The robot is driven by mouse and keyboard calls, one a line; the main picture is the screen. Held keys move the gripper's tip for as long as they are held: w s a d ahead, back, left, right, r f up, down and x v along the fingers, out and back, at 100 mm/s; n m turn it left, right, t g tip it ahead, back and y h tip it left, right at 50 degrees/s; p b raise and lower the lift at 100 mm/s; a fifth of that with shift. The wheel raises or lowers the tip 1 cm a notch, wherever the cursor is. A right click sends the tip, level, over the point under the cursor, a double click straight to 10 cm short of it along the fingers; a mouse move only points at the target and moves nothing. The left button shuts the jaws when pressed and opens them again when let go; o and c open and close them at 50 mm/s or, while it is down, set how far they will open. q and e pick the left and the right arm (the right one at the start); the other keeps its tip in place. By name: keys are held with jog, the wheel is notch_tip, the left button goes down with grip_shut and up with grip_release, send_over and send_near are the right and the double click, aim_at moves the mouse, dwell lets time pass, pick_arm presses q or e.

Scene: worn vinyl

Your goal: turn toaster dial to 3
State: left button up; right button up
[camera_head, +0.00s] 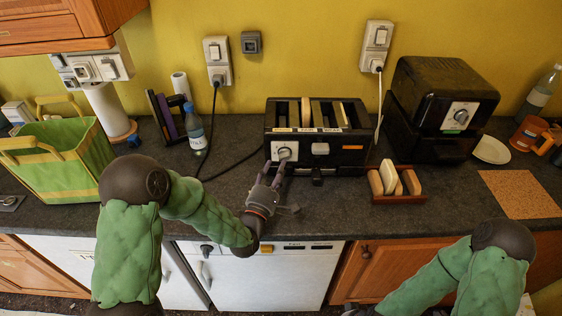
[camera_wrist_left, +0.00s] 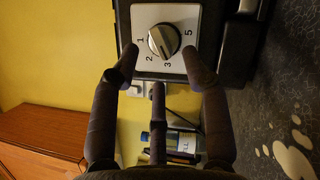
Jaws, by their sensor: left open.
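The black toaster (camera_head: 340,150) stands against the back wall, with bread-like slices showing in its slots. Its silver dial (camera_head: 284,153) sits on a white plate at the front left; in the left wrist view the dial (camera_wrist_left: 164,40) shows with printed numbers 1, 2, 3 and 5. I cannot tell which number it points to. My left gripper (camera_head: 272,176) is open just in front of the dial. In the left wrist view its fingers (camera_wrist_left: 160,75) are spread at either side of the dial, not clearly touching it.
A wooden rack with slices (camera_head: 398,198) stands right of the toaster. A black appliance (camera_head: 440,105) is behind it. A water bottle (camera_head: 195,130) and a green bag (camera_head: 60,160) stand on the left. The counter (camera_head: 330,210) is clear before the toaster.

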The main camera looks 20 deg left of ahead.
aim_at(282, 159)
pick_arm(q)
jog(key=shift+x, duration=1.85)
jog(key=shift+c, duration=0.2)
grip_shut()
